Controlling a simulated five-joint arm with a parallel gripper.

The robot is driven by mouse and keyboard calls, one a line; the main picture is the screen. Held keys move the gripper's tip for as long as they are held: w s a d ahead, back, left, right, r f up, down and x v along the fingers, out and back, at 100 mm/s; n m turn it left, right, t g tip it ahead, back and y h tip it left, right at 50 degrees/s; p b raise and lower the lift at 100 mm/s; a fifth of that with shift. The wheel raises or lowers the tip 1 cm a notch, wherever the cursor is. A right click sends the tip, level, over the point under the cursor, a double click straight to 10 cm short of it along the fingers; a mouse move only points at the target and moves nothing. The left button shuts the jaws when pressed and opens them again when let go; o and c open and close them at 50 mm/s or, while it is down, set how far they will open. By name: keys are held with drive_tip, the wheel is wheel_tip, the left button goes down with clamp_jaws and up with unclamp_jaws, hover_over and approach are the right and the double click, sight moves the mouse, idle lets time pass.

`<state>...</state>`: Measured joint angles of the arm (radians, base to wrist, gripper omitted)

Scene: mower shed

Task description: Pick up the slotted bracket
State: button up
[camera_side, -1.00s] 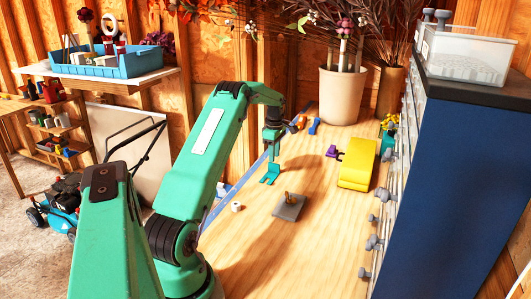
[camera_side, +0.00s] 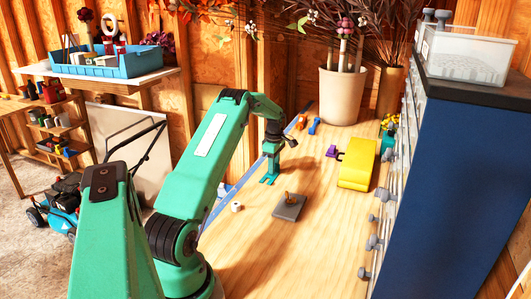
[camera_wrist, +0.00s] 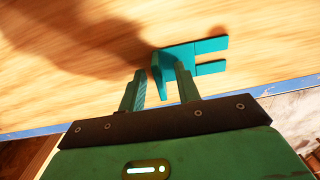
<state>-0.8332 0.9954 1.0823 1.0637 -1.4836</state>
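The slotted bracket (camera_side: 270,179) is a teal piece with two flat prongs, lying on the light wooden bench near its left edge. In the wrist view the bracket (camera_wrist: 208,45) has its prongs pointing right and a raised flange at its left end. My gripper (camera_wrist: 160,67) is open, with the flange showing between its two fingers. The right finger overlaps the plate in the picture and hides part of it; I cannot tell whether it touches. In the side view my gripper (camera_side: 281,154) is low, just above the bracket.
A grey plate with a brown peg (camera_side: 289,208) and a small white cylinder (camera_side: 236,206) lie nearer the camera. A yellow block (camera_side: 358,165) and a purple piece (camera_side: 331,151) lie to the right. Orange and blue (camera_side: 314,126) pieces lie behind. A blue strip runs along the bench edge.

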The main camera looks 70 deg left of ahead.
clamp_jaws()
drive_tip(key=shift+r, duration=0.1)
idle(0.3)
drive_tip(key=shift+r, duration=0.8)
wheel_tip(320, 180, up, 2)
drive_tip(key=shift+r, duration=0.15)
drive_tip(key=w+d+r, duration=0.3)
drive_tip(key=d+r, duration=0.4)
drive_tip(key=d, duration=0.4)
drive_tip(key=shift+w, duration=0.2)
